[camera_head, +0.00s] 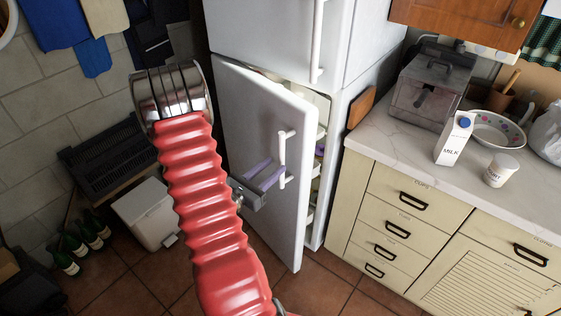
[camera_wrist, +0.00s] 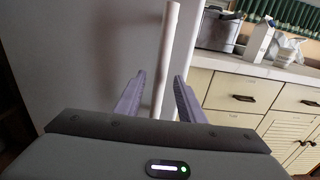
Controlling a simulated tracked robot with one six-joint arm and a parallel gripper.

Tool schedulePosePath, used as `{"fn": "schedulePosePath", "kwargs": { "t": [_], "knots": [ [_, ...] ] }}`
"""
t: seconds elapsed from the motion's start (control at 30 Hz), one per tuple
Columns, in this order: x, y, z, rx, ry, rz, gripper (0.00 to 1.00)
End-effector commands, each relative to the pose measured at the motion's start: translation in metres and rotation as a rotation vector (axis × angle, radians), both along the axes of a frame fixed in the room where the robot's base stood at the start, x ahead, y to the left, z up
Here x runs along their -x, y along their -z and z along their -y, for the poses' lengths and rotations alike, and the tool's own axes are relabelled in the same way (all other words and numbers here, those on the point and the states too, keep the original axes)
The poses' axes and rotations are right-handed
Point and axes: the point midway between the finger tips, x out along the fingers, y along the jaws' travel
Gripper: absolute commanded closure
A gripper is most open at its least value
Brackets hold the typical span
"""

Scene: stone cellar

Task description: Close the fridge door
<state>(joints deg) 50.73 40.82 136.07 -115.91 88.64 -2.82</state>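The white fridge (camera_head: 275,30) stands in the middle of the head view. Its lower door (camera_head: 240,115) is ajar, swung out toward me, with a gap on its right side showing shelves inside. The door carries a white upright bar handle (camera_head: 282,148), which also shows in the wrist view (camera_wrist: 167,45). My gripper (camera_head: 272,172) is at the lower part of this handle. In the wrist view its two purple fingers (camera_wrist: 158,84) are spread, with the handle appearing between them and space on both sides. Contact with the handle cannot be told. The upper fridge door is shut.
A cream counter (camera_head: 400,165) stands right of the fridge, bearing a milk carton (camera_head: 455,140), a cup (camera_head: 501,170), a bowl (camera_head: 497,130) and a metal box (camera_head: 430,88). A white bin (camera_head: 145,213) and green bottles (camera_head: 85,235) are on the floor at left.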

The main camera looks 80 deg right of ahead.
Motion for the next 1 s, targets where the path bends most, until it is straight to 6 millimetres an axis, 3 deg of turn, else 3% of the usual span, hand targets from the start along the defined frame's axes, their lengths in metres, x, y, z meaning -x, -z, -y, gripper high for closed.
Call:
{"fn": "schedulePosePath", "kwargs": {
  "t": [0.4, 0.77, 1.0],
  "knots": [
    [0.019, 0.0, 0.04, 0.0, 0.001, 0.001, 0.64],
    [0.02, 0.0, 0.045, 0.0, -0.001, 0.0, 0.64],
    [0.02, 0.0, 0.045, 0.0, -0.001, 0.0, 0.79]
  ]
}}
